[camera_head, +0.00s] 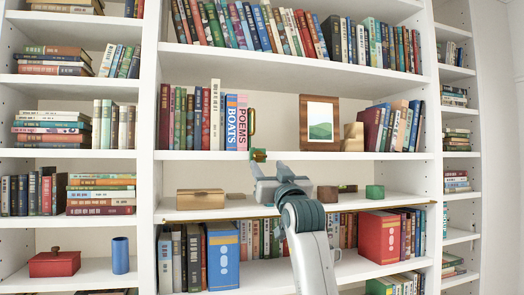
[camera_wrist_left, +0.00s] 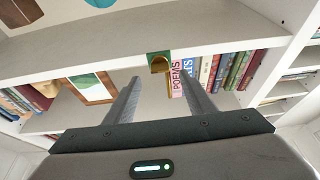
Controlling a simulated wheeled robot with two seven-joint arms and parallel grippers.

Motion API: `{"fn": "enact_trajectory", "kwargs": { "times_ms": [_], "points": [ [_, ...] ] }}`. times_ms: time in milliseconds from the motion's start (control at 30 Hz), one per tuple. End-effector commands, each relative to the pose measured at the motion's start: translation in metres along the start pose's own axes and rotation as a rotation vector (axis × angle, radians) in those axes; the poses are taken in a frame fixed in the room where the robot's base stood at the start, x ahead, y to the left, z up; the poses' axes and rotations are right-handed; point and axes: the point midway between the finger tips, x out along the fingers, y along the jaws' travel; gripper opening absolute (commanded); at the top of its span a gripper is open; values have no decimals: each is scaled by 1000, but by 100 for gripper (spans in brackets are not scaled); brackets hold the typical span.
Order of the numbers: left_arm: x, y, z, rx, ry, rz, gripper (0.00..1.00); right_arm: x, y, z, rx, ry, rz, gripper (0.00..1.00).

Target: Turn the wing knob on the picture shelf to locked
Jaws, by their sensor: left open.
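The wing knob (camera_head: 258,155) is a small brass piece on a green plate, on the front edge of the picture shelf (camera_head: 350,156). A framed picture (camera_head: 320,122) stands on that shelf. My left gripper (camera_head: 268,170) is just below and in front of the knob, open and empty. In the left wrist view, the knob (camera_wrist_left: 160,64) shows beyond the gap between the two open fingers (camera_wrist_left: 161,82), apart from them. Its wing angle is too small to tell surely. My right gripper is not in view.
Books fill the shelves around. Lower down are a blue box (camera_head: 222,256) and a red box (camera_head: 380,237). The space right in front of the knob looks clear.

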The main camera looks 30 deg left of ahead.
Motion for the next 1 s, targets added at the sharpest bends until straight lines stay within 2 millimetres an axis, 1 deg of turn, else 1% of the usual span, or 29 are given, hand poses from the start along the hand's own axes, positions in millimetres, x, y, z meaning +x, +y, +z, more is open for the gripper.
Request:
{"fn": "enact_trajectory", "kwargs": {
  "times_ms": [33, 200, 400, 600, 867, 967, 1000],
  "points": [
    [13, -1, -5, 3, 0, -1, 50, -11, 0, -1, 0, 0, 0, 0],
    [40, -1, -4, 3, 0, -1, 50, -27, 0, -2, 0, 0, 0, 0],
    [60, 0, -3, 1, 1, -1, 50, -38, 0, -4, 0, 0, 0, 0],
    [67, 0, 0, -1, 0, 0, 50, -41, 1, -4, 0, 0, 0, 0],
    [67, 0, 0, -1, 1, 0, 50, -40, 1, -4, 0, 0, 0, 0],
    [67, 0, 0, -1, 1, 0, 28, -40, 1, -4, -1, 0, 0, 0],
    [67, 0, 0, -1, 1, 0, 19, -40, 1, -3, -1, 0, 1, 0]
  ]
}}
